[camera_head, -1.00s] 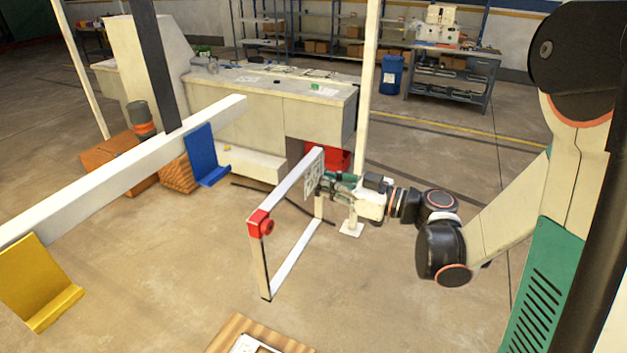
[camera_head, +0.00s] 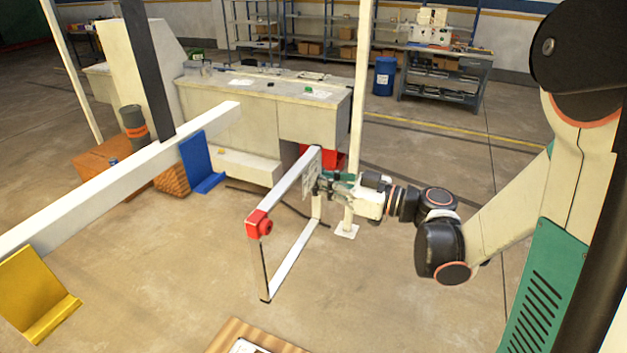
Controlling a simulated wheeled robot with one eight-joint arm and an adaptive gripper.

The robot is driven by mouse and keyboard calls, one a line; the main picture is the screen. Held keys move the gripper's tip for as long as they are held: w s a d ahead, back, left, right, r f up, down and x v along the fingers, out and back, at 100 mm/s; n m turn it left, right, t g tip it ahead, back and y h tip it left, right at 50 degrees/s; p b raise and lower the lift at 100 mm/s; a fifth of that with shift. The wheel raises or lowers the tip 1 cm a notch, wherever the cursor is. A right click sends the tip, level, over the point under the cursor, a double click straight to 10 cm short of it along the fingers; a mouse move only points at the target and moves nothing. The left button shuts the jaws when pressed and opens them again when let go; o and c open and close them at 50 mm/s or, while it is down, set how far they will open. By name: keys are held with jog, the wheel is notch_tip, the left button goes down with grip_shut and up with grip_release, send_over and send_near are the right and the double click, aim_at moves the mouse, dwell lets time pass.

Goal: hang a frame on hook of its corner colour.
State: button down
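A white rectangular frame (camera_head: 287,184) with a red corner block (camera_head: 258,224) hangs in the air at the middle of the head view. My gripper (camera_head: 322,183) is shut on the frame's far side, at a pale plate there; the fingertips are partly hidden. The red corner points toward the left, away from my gripper. A white horizontal beam (camera_head: 110,182) at the left carries a blue hook (camera_head: 200,161) near its far end and a yellow hook (camera_head: 36,290) near its near end. The frame is apart from both hooks. No red hook shows on the beam.
A wooden item (camera_head: 247,340) shows at the bottom edge. A long pale workbench (camera_head: 262,106) with a red box (camera_head: 331,158) beside it stands behind the frame. A white post (camera_head: 361,80) rises behind my gripper. The floor between beam and frame is clear.

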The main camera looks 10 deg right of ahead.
jog(key=b+v, duration=0.1)
jog(key=v, duration=0.9)
dwell(0.8)
jog(key=shift+s, duration=0.1)
